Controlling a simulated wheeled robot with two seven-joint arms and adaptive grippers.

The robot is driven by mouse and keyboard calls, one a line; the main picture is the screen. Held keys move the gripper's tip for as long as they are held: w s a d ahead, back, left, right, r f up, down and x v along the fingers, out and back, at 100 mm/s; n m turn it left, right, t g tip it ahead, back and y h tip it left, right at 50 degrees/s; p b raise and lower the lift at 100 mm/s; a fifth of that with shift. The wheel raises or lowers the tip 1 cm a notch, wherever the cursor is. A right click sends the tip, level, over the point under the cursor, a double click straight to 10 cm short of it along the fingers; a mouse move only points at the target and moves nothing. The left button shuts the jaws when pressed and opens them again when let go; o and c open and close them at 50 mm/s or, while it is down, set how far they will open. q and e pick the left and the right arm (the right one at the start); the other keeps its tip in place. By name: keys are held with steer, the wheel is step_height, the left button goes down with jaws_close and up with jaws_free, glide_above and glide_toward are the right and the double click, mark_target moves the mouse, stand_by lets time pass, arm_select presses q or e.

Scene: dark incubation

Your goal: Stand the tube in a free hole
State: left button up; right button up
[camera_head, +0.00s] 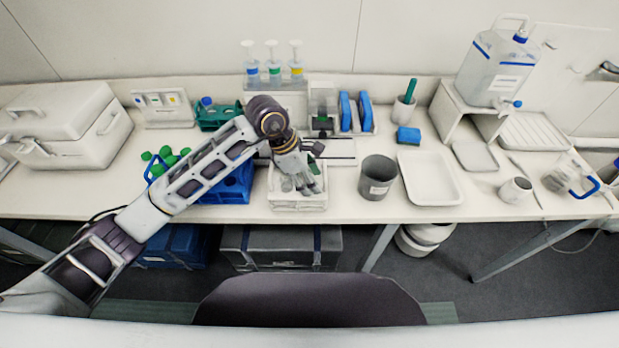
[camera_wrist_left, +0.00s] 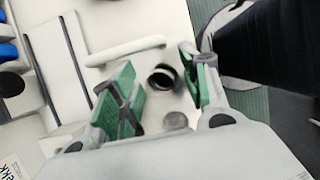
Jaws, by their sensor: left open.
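My left gripper (camera_head: 305,187) is over a white box (camera_head: 298,206) at the front of the bench. In the left wrist view its green-padded fingers (camera_wrist_left: 165,92) are open and apart. A round, dark-rimmed thing (camera_wrist_left: 163,77) shows between them; I cannot tell whether it is a tube's top or a hole. A round grey end (camera_wrist_left: 176,121) shows nearer the palm. A blue rack (camera_head: 238,188) stands left of the box, partly hidden by my arm. A green rack (camera_head: 218,122) behind has a blue-capped thing (camera_head: 207,101) at it. My right gripper is not in view.
Green-capped things (camera_head: 165,157) cluster left of my arm. A grey beaker (camera_head: 377,178) and a white tray (camera_head: 430,178) stand right of the box. A row of dispensers (camera_head: 273,68) stands behind. The bench right of the white tray has some clear room.

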arm_select(q)
steer(key=shift+r, duration=0.1)
steer(key=shift+r, duration=0.15)
steer(key=b+v, duration=0.1)
steer(key=v, duration=1)
steer(key=shift+a+r, duration=0.25)
steer(key=shift+r, duration=0.1)
steer(key=shift+s+f, duration=0.1)
stand_by(0.4)
